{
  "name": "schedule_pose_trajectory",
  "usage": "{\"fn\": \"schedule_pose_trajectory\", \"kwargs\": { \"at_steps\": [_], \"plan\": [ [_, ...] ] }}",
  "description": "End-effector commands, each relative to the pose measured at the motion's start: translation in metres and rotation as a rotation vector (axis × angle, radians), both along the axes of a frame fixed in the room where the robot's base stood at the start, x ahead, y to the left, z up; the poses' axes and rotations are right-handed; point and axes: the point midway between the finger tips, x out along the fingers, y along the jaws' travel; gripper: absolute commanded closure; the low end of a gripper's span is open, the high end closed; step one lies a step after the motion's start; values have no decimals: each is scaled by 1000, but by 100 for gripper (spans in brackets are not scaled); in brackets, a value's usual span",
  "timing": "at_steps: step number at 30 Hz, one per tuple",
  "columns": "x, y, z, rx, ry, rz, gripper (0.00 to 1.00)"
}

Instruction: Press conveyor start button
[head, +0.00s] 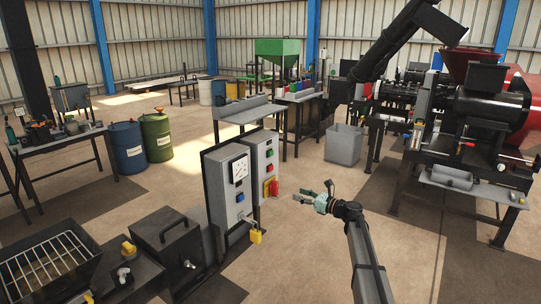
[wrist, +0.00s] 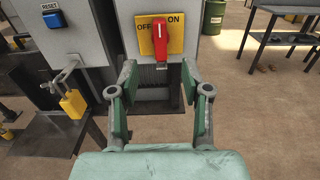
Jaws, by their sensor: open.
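The right control cabinet (head: 264,165) has small green and red buttons (head: 269,153) on its front. Their labels are too small to read, so I cannot tell which is the conveyor start button. Below them is a red rotary switch (head: 273,187) on a yellow plate; in the wrist view this switch (wrist: 159,52) is marked OFF and ON. My gripper (head: 301,198) is open and empty, in front of the cabinet to its right. In the wrist view my gripper's fingers (wrist: 158,82) point at the cabinet, below and either side of the switch. The upper buttons are outside the wrist view.
The left cabinet (head: 225,180) has a dial and a blue RESET button (wrist: 54,20). A yellow padlock (wrist: 73,104) hangs from a latch at its lower side. The screw press (head: 485,110) stands at the right. The floor (head: 310,245) around my gripper is clear.

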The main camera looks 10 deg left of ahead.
Motion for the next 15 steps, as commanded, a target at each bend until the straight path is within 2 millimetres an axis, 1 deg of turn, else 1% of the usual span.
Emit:
{"fn": "schedule_pose_trajectory", "kwargs": {
  "at_steps": [9, 10, 11, 12, 13, 14, 15],
  "plan": [
    [0, 0, 0, 0, 0, 0, 52],
    [0, 0, 0, 0, 0, 0, 59],
    [0, 0, 0, 0, 0, 0, 70],
    [0, 0, 0, 0, 0, 0, 84],
    [0, 0, 0, 0, 0, 0, 95],
    [0, 0, 0, 0, 0, 0, 100],
    [0, 0, 0, 0, 0, 0, 100]
  ]
}}
